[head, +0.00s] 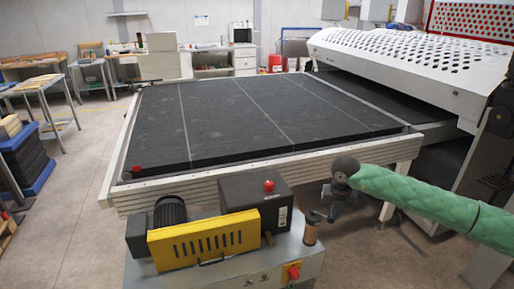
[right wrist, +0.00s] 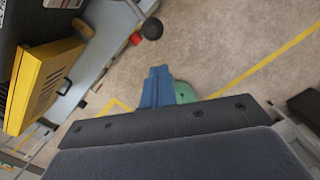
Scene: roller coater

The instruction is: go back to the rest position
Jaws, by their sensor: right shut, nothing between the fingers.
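My right arm, in a green quilted sleeve, comes in from the right in the head view. Its gripper (head: 333,213) hangs past the dark wrist joint, close to the right side of the yellow-fronted machine unit. The gripper is small and partly blurred there. In the right wrist view two blue fingers (right wrist: 158,72) lie together over the floor, shut with nothing between them. My left gripper is in neither view.
The yellow-fronted unit (head: 204,240) stands in front of the wide black conveyor bed (head: 230,115). A white perforated machine cover (head: 400,60) is at the right. Bare floor (head: 95,165) lies at left.

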